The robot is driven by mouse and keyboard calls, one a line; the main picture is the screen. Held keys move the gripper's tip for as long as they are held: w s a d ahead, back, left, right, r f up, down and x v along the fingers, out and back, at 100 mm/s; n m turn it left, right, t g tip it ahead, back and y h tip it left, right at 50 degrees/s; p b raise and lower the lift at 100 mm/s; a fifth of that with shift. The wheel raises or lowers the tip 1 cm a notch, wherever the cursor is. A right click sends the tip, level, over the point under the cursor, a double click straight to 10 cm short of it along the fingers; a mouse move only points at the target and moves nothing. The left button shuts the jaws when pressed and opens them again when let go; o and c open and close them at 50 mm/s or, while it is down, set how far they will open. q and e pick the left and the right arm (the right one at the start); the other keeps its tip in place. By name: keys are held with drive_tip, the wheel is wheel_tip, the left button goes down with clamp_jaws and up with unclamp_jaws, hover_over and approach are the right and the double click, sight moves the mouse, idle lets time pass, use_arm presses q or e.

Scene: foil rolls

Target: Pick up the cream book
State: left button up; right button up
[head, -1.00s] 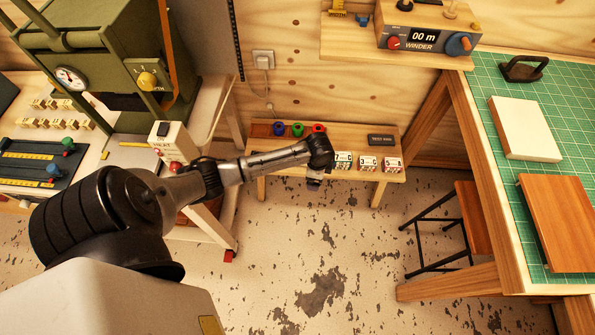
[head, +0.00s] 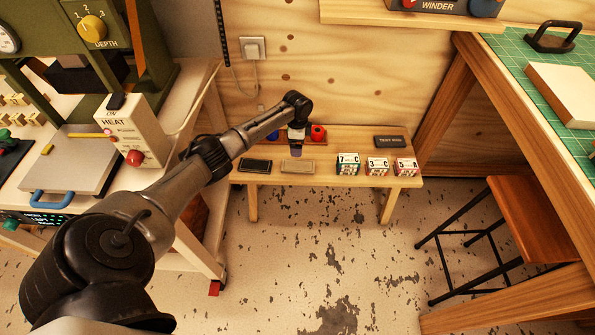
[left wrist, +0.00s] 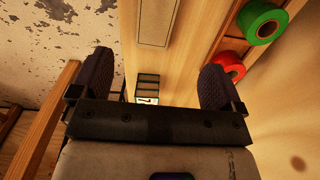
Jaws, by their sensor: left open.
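A thick cream-white block like a closed book (head: 568,92) lies flat on the green cutting mat (head: 510,48) at the far right of the head view, partly cut off by the picture edge. My left gripper (head: 297,148) is far to its left, above the low wooden bench. In the left wrist view my left gripper (left wrist: 155,85) has its two fingers wide apart with nothing between them. A flat tan rectangle (head: 297,166) lies on the bench just below the gripper; it also shows in the left wrist view (left wrist: 156,22). My right gripper is not in view.
The bench (head: 325,178) also holds a black pad (head: 255,165), several numbered blocks (head: 347,164), a dark label plate (head: 390,142) and foil rolls, one red (head: 317,132). A stool (head: 540,225) stands at right. A heat press (head: 130,135) is at left.

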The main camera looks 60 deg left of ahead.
use_arm(q)
drive_tip(key=b, duration=0.4)
hover_over(298, 166)
drive_tip(key=f, duration=0.7)
drive_tip(key=shift+a+f, duration=0.2)
drive_tip(key=shift+a, duration=0.1)
drive_tip(key=f+b, duration=0.2)
drive_tip(key=f, duration=0.1)
drive_tip(key=f+b, duration=0.2)
drive_tip(key=shift+d+f, duration=0.15)
drive_tip(key=shift+d, duration=0.1)
drive_tip(key=shift+w, duration=0.1)
drive_tip(key=shift+c, duration=0.2)
drive_tip(key=shift+c, duration=0.7)
drive_tip(key=c, duration=0.9)
drive_tip(key=shift+o, duration=0.2)
drive_tip(key=shift+r, duration=0.2)
